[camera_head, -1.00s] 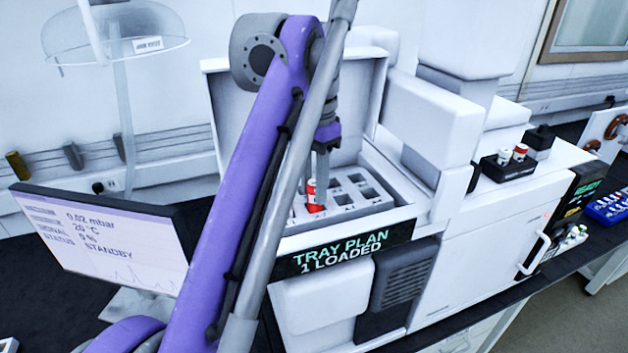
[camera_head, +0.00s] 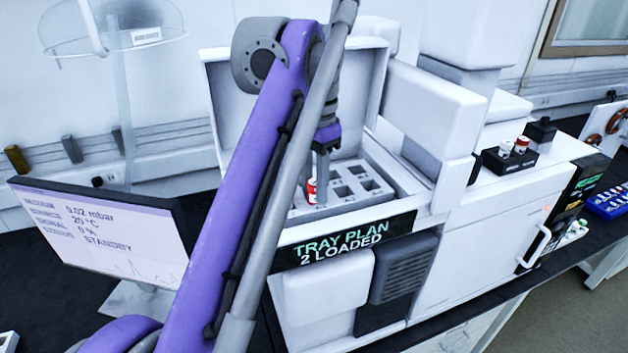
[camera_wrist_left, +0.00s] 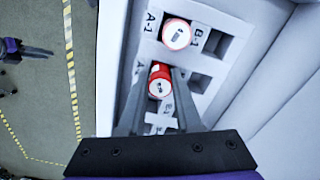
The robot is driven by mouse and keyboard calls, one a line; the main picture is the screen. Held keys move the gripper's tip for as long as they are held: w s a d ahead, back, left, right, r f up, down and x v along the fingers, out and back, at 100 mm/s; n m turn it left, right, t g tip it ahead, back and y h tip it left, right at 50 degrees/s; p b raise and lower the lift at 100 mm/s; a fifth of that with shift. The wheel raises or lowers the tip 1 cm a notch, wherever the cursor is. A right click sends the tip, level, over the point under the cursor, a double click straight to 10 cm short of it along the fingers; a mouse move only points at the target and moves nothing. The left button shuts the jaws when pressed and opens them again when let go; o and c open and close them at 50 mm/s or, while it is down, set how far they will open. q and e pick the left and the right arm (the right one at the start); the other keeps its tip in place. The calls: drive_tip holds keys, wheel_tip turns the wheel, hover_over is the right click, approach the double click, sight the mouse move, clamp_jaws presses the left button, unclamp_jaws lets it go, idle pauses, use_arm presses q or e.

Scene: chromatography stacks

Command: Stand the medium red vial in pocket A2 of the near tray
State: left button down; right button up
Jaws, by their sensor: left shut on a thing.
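The white tray (camera_wrist_left: 206,63) has square pockets in columns lettered A and B. A red vial with a white label on top (camera_wrist_left: 177,34) stands in pocket A1. My left gripper (camera_wrist_left: 160,79) is shut on a second red vial (camera_wrist_left: 159,84), which sits at the pocket below A1 in column A, apparently A2. How deep it sits is hard to see. In the head view, my left gripper (camera_head: 321,180) points down into the tray, with a red vial (camera_head: 311,191) beside its fingers. Dark fingers at the left wrist view's edge look like my right gripper (camera_wrist_left: 38,51); their opening is unclear.
The tray stands inside an open white instrument whose front display (camera_head: 340,247) reads "TRAY PLAN 2 LOADED". A black rack (camera_head: 510,163) with two red-and-white vials stands to the right. A monitor (camera_head: 105,245) stands at left. Column B's visible pockets are empty.

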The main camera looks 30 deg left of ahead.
use_arm(q)
drive_tip(key=c, duration=0.5)
unclamp_jaws()
drive_tip(key=o, duration=0.4)
